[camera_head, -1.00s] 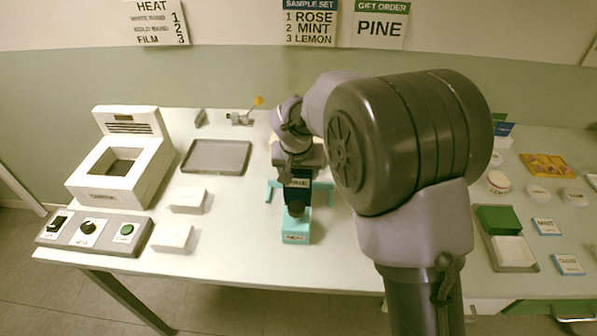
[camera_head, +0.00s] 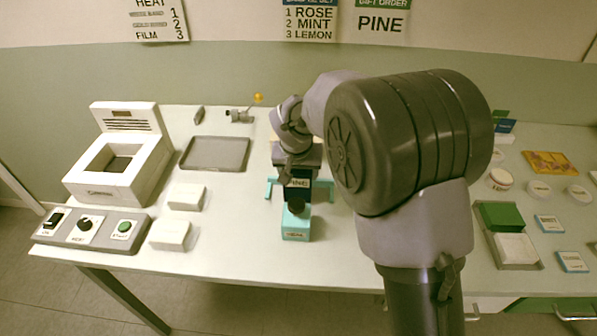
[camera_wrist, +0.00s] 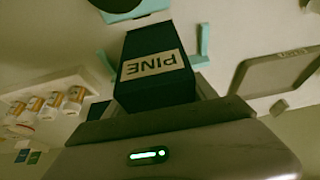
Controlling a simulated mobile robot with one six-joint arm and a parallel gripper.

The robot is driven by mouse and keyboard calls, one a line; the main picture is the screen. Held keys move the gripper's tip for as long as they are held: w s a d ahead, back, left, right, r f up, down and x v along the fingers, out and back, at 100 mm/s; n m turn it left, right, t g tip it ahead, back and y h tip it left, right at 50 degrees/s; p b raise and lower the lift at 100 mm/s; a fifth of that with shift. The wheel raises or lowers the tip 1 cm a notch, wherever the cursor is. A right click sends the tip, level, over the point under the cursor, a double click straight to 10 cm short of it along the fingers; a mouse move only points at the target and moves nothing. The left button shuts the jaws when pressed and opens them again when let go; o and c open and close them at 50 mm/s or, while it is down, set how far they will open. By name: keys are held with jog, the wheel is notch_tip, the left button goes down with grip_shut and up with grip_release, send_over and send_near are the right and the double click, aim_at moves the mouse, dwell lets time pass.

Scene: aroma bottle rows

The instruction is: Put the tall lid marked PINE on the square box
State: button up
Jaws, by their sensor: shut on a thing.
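My gripper (camera_head: 299,165) is shut on the tall dark lid (camera_wrist: 155,60), whose pale PINE label appears upside down in the wrist view. In the head view the lid (camera_head: 297,190) is partly hidden by my wrist. It is over or just behind a teal stand (camera_head: 296,234) with side arms and a small front label. A dark round part shows at the stand's top. I cannot tell whether the lid touches anything below. I cannot tell which thing is the square box; it may be hidden under the lid.
A white machine (camera_head: 83,184) with a square opening, a control panel (camera_head: 128,246), two white blocks (camera_head: 186,197) and a grey tray (camera_head: 240,168) are on the left. A tray (camera_head: 533,266) with green and white squares, round tins and small cards are on the right. The table front is clear.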

jog(key=shift+f+b, duration=0.35)
jog(key=shift+b, duration=0.05)
dwell(0.5)
jog(key=o, duration=1.4)
jog(key=shift+o, duration=0.2)
notch_tip(320, 180, up, 9)
jog(key=p, duration=0.6)
jog(key=shift+r, duration=0.1)
